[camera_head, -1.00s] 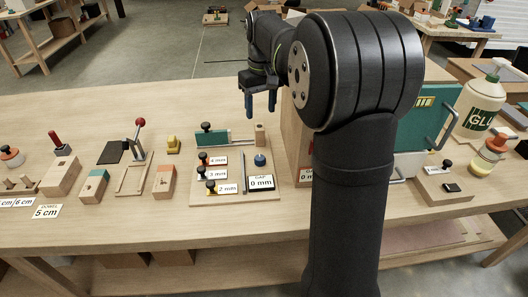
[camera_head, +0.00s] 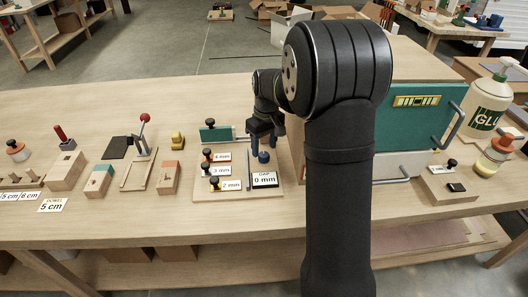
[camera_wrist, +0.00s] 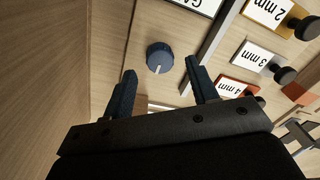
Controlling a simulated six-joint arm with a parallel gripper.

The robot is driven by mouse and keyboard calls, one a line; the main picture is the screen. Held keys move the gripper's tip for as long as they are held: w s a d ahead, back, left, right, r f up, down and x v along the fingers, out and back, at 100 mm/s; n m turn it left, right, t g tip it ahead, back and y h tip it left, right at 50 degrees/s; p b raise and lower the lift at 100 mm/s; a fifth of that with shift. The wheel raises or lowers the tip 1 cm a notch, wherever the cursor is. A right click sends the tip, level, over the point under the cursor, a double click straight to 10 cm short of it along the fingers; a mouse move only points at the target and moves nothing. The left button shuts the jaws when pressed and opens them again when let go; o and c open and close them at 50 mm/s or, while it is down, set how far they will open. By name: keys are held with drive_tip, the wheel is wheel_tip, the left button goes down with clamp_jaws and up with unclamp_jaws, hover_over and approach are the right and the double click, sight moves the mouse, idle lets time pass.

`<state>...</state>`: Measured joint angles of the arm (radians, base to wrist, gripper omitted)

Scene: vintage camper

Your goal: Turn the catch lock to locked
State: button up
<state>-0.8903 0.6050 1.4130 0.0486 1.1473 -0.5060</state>
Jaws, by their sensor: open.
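A round blue knob (camera_head: 263,157) with a white pointer line sits on a wooden gauge board (camera_head: 212,190). It also shows in the wrist view (camera_wrist: 159,58), its line pointing toward the bottom of the picture. My gripper (camera_head: 263,152) is above the board, close to the knob. In the wrist view my gripper (camera_wrist: 161,75) is open, with one dark blue finger on each side of the knob's line; the knob appears just beyond the fingertips, and I cannot tell whether they touch. No readable label marks a catch lock or a locked position.
Black-knobbed pieces with 2, 3 and 4 mm labels stand left of a thin grey strip (camera_head: 248,169). A wooden cabinet with a teal door (camera_head: 413,118) stands right, partly hidden by my arm.

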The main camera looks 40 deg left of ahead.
sight(264, 154)
drive_tip(key=shift+f, duration=1.55)
drive_tip(key=shift+c, duration=0.2)
drive_tip(key=c, duration=0.9)
drive_tip(key=shift+c, duration=0.2)
